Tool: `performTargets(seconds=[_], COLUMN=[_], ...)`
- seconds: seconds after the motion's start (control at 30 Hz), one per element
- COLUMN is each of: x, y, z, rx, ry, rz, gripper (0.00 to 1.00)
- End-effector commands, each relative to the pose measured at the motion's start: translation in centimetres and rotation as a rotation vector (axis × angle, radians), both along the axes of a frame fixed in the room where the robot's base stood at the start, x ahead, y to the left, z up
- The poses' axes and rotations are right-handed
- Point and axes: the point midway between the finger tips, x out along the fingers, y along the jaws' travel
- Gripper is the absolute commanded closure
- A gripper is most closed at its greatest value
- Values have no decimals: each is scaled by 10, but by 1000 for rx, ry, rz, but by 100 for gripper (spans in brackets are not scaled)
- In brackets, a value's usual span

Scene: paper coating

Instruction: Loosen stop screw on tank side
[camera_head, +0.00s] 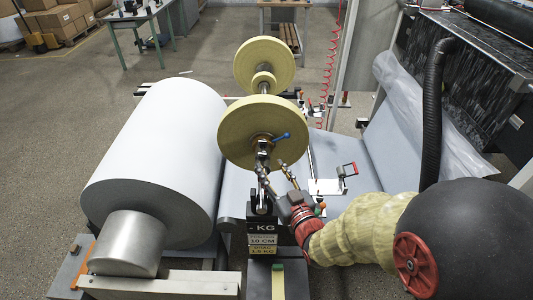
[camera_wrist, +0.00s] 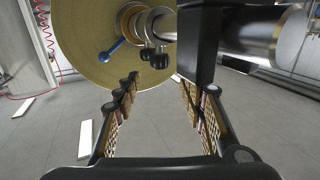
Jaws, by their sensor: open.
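Two black knobs, which look like clamp screws, show in the wrist view: one on the left (camera_wrist: 147,54) and one on the right (camera_wrist: 160,61). They hang under metal collars (camera_wrist: 142,22) on the shaft beside a tan disc (camera_wrist: 90,30). I cannot tell which is the stop screw, and no tank is clearly identifiable. A blue lever (camera_wrist: 112,50) sits left of the knobs and shows in the head view (camera_head: 282,136). My gripper (camera_wrist: 158,79) is open and empty. Its fingertips point toward the knobs from below, apparently apart from them. In the head view, my gripper (camera_head: 276,178) is below the near disc (camera_head: 262,133).
A large white roll (camera_head: 155,150) fills the left. A black upright block (camera_wrist: 198,45) stands close to the right finger. A KG-labelled block (camera_head: 262,228) stands below my gripper. A black hose (camera_head: 433,115) and machine stand at right.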

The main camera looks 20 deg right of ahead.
Motion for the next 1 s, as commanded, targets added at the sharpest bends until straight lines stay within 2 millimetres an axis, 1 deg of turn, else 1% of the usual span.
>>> performTargets(seconds=[0.07,0.17,0.27,0.5,0.7,0.83,1.0], x=[-1,3,15,52,72,76,76], y=[1,1,2,6,8,9,9], z=[-1,-1,-1,-2,-1,-1,0], rx=[4,6,5,6,6,6,6], ry=[-12,-18,-20,-18,-17,-17,-17], rz=[3,5,5,5,4,3,3], gripper=[59,59,59,59,59,59,59])
